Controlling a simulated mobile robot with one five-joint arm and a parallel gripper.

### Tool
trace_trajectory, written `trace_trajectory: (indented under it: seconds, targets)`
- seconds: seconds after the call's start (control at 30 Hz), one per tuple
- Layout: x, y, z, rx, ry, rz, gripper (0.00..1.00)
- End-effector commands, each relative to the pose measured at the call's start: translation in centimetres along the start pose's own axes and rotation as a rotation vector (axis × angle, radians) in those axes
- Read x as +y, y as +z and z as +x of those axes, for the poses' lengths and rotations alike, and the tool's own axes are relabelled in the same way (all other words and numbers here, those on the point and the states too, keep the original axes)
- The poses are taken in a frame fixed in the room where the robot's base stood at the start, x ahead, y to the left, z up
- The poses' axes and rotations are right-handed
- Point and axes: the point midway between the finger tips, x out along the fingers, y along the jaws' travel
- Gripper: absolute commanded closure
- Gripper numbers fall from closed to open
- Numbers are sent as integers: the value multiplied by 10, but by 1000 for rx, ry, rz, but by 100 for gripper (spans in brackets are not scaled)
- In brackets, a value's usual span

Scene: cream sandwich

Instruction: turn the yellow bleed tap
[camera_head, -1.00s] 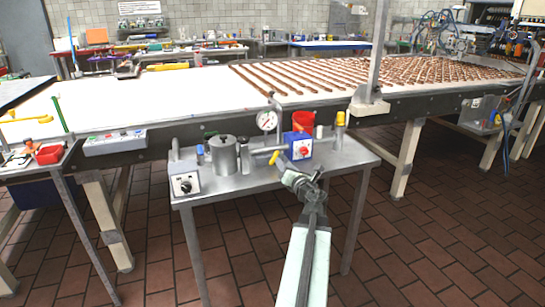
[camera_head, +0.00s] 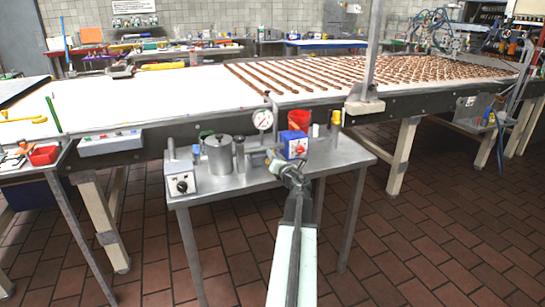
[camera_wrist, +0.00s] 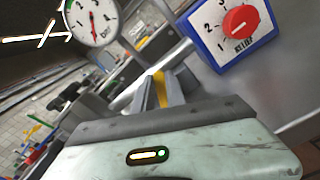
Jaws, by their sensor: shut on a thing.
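The yellow bleed tap (camera_wrist: 160,88) shows in the wrist view as a narrow yellow strip between the two jaws of my gripper (camera_wrist: 162,92). My gripper is shut on it. In the head view, my gripper (camera_head: 272,161) is above the small steel table, at the left of the blue box with the red knob. The tap is mostly hidden by the jaws there. Its exact angle cannot be told.
A blue box with a red knob (camera_wrist: 240,25) is close on the right. A round pressure gauge (camera_head: 263,119) rises behind. A steel pot (camera_head: 219,155) and a grey switch box (camera_head: 181,184) stand on the steel table (camera_head: 225,187). A conveyor (camera_head: 150,100) lies beyond.

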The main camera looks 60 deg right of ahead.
Motion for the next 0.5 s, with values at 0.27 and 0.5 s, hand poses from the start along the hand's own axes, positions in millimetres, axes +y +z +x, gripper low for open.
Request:
trace_trajectory:
  seconds: [0.27,0.5]
  targets:
    - [-4,-1,0,1,1,130,100]
    - [-4,-1,0,1,1,127,67]
